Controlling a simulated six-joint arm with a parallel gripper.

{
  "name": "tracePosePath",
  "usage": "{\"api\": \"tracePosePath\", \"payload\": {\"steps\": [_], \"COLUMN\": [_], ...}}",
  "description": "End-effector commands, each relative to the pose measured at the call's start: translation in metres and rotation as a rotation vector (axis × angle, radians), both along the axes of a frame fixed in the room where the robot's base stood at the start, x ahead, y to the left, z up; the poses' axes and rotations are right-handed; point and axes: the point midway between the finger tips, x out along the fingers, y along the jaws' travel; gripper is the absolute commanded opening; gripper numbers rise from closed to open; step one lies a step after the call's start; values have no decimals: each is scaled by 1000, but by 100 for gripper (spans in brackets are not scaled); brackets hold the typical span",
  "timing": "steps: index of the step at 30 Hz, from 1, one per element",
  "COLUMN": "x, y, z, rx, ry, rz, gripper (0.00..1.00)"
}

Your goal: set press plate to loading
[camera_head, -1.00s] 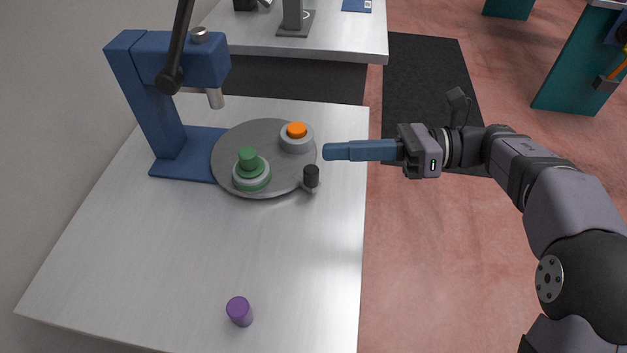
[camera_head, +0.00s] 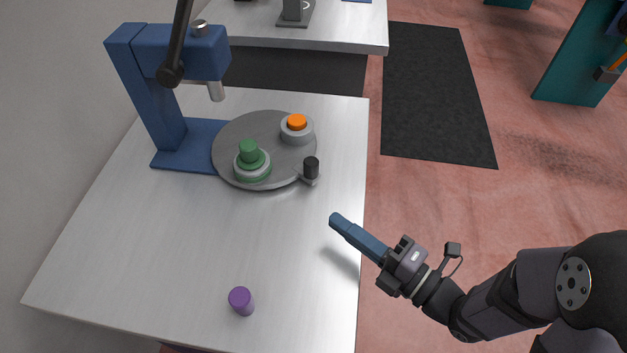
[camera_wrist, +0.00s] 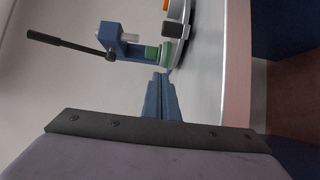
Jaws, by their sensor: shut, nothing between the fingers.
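The press (camera_head: 150,95) is a blue frame with a dark lever and a grey ram, at the back left of the table. Its round grey plate (camera_head: 225,165) lies in front of it and carries a green piece (camera_head: 250,160) in a ringed seat and an orange piece (camera_head: 297,122) in another seat. A black knob (camera_head: 311,167) stands on the plate's right front edge; it also shows in the wrist view (camera_wrist: 173,29). My gripper (camera_head: 335,219) is shut and empty, over the table's right edge, to the front right of the knob and apart from it.
A purple cylinder (camera_head: 241,300) stands on the front of the table (camera_head: 150,250). A second table (camera_head: 340,35) is behind, and a black mat (camera_head: 435,90) lies on the red floor. The table between the plate and the cylinder is clear.

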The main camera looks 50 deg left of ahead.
Motion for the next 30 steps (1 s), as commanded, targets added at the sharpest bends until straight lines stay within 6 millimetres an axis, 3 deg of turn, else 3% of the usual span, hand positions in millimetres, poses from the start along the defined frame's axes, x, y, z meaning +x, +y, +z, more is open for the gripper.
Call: {"api": "tracePosePath", "payload": {"steps": [11,26,30], "x": [-5,-22,-2], "y": [16,99,107], "z": [2,2,2], "rx": [2,4,4], "ry": [2,3,2], "rz": [8,9,1], "gripper": [0,0,0]}}
